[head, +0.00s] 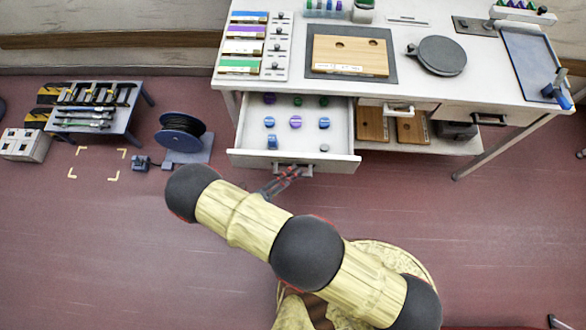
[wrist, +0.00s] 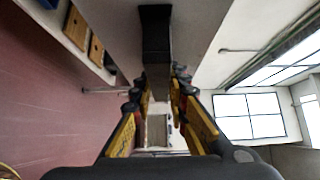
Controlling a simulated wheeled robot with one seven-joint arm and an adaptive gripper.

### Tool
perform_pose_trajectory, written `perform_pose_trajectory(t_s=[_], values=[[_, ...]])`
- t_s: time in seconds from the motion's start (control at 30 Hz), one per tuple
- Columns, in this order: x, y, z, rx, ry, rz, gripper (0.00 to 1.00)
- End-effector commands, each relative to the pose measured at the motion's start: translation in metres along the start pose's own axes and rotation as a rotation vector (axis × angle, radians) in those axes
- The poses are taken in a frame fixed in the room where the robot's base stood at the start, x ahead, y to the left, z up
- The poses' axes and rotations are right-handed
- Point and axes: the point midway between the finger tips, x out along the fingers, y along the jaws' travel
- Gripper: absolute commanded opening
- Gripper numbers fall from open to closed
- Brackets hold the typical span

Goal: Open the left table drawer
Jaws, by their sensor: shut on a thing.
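The left table drawer (head: 245,157) is pulled well out from under the white table (head: 222,92) in the head view. Several small purple, blue and green pieces lie inside it. Its handle (head: 308,170) is on the middle of the drawer front. My gripper (head: 290,174) is at this handle, coming from the front side, and is shut on it. In the wrist view my gripper (wrist: 158,90) has its fingers on both sides of the dark handle (wrist: 155,45). The exact contact is partly hidden by the fingers.
A low shelf (head: 440,146) holds wooden boards. A cable reel (head: 181,132) and a small tool bench (head: 96,105) stand at left. Floor in front is mostly clear.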

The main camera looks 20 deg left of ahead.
Motion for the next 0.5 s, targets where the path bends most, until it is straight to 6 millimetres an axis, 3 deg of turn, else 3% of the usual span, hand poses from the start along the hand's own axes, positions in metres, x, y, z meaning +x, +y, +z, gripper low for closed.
perform_pose_trajectory(t_s=[0.27, 0.3, 0.5], values=[[-0.0005, 0.0021, 0.0006, 0.003, -0.001, 0.006, 0.00], [-0.0005, 0.0021, 0.0006, 0.003, -0.001, 0.006, 0.17], [-0.0004, 0.0013, 0.0006, 0.002, -0.001, 0.003, 0.28]])
